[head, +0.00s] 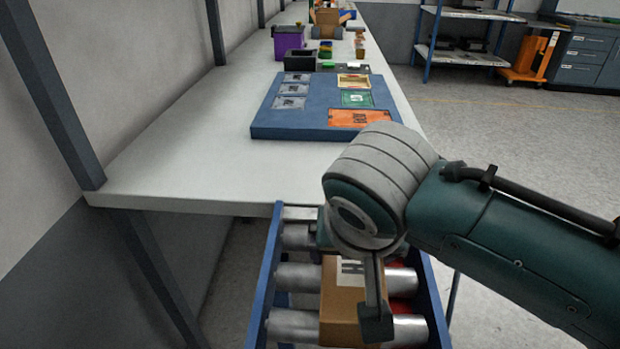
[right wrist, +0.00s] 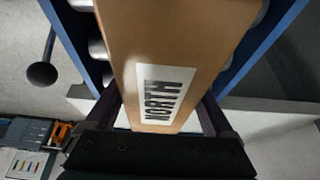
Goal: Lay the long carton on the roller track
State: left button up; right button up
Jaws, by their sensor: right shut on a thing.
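The long brown carton (head: 342,312) is over the roller track (head: 262,290), which has blue side rails and metal rollers. The carton points along the track, between its rails. I cannot tell whether its underside touches the rollers. In the right wrist view the carton (right wrist: 190,35) has a white label reading NORTH near its close end. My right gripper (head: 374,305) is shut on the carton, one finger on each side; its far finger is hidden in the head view. My left gripper is not in view.
A white bench (head: 190,160) adjoins the track's far end. On it lies a blue board (head: 270,122) with colored panels, and a purple bin (head: 289,40) stands behind. Something red (head: 402,266) shows by the right rail. The floor to the right is open.

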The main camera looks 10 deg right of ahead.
jog(key=shift+f, duration=0.2)
dwell(0.7)
jog(key=o, duration=1.5)
